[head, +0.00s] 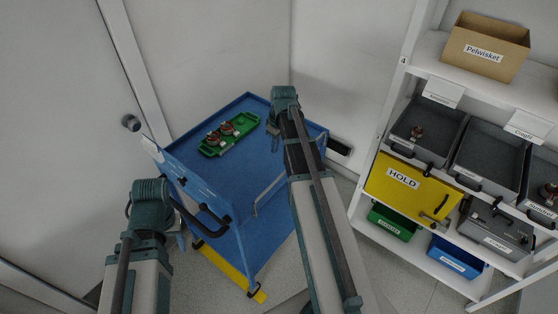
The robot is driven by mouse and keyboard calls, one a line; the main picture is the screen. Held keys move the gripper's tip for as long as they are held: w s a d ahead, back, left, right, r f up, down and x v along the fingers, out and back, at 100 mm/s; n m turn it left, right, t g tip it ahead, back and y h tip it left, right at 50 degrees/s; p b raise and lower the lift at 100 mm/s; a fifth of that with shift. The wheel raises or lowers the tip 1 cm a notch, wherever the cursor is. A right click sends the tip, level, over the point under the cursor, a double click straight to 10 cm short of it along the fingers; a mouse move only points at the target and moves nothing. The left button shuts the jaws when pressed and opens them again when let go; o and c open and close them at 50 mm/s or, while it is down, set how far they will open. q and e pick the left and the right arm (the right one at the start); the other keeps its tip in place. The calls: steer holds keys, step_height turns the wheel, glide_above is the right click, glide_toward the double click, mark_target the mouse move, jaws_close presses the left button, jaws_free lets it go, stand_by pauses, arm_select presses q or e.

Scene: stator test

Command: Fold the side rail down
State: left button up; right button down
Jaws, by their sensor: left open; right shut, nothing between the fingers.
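The blue cart (275,215) stands in the middle of the head view. A raised blue side panel (183,172), which looks like the side rail, stands upright along its left edge. A black handle (205,217) is at the near corner below it. My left gripper (150,190) is open at the lower left, close to the panel and handle; its fingers are mostly hidden, and I cannot tell whether it touches them. My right gripper (273,133) is shut and empty over the cart's far right part.
A green tray (231,145) with copper-coloured parts lies on the cart top. A thin metal bar (268,193) shows on the cart's near right side. Shelves (432,49) with bins and a yellow HOLD panel (411,189) stand at the right. Walls enclose the back and left.

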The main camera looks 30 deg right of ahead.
steer(key=f+b, duration=0.3)
steer(key=w+f+b, duration=0.1)
steer(key=f+b, duration=0.6)
steer(key=shift+w+a+f+b, duration=0.15)
steer(key=shift+a+f+b, duration=0.1)
steer(key=shift+f+b, duration=0.1)
steer(key=s+p, duration=0.1)
steer(key=s+d+r, duration=0.1)
steer(key=s, duration=0.1)
steer(key=shift+r+p, duration=0.3)
steer(key=shift+p, duration=0.05)
steer(key=shift+s+d+r, duration=0.1)
steer(key=shift+s+d, duration=0.15)
steer(key=shift+s, duration=0.15)
steer(key=shift+s+d+t, duration=0.1)
steer(key=shift+s+t, duration=0.15)
steer(key=shift+t, duration=0.05)
